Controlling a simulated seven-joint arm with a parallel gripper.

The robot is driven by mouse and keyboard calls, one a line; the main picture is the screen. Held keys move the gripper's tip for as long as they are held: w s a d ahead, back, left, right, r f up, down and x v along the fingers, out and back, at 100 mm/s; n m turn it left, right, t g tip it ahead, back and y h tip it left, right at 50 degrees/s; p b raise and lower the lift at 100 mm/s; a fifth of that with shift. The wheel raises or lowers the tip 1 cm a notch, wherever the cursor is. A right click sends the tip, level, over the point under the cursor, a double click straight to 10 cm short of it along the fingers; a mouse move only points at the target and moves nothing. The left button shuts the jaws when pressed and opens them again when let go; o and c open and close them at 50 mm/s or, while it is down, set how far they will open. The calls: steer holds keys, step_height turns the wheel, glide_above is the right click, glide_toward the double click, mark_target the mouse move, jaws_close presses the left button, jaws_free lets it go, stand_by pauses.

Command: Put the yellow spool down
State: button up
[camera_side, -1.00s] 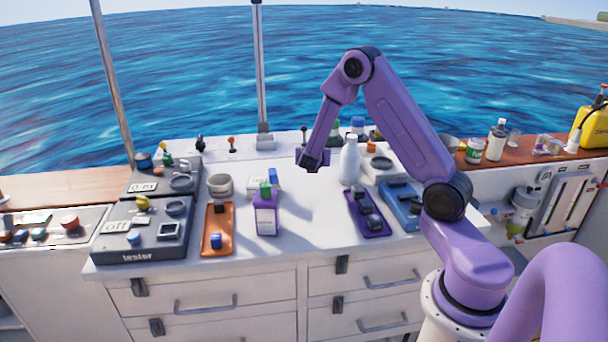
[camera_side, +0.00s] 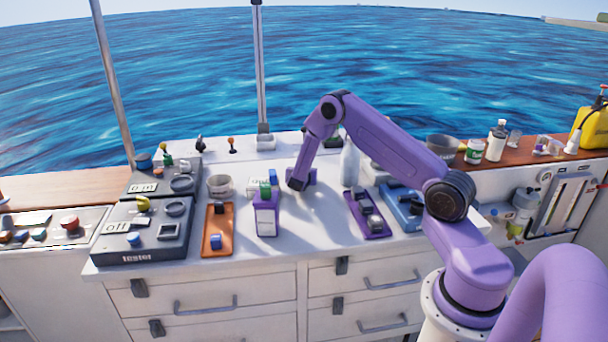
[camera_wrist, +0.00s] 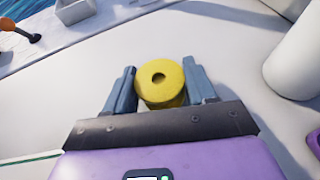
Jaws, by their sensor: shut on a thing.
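The yellow spool (camera_wrist: 160,83) shows in the wrist view between the two grey fingers of my gripper (camera_wrist: 162,86). Its round top face with a dark centre hole points toward the camera. The fingers are shut on it from both sides. The spool is hidden there by the gripper. I cannot tell whether the spool touches the counter.
A white bottle (camera_side: 349,164) stands close to the right of my gripper. A purple tray (camera_side: 367,217) lies at front right. The counter in front of the gripper is clear.

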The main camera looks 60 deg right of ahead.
steer(key=shift+f, duration=0.25)
steer(key=o, duration=1)
steer(key=shift+o, duration=0.2)
steer(key=shift+a+r, duration=0.1)
steer(key=shift+r, duration=0.1)
steer(key=v, duration=1.2)
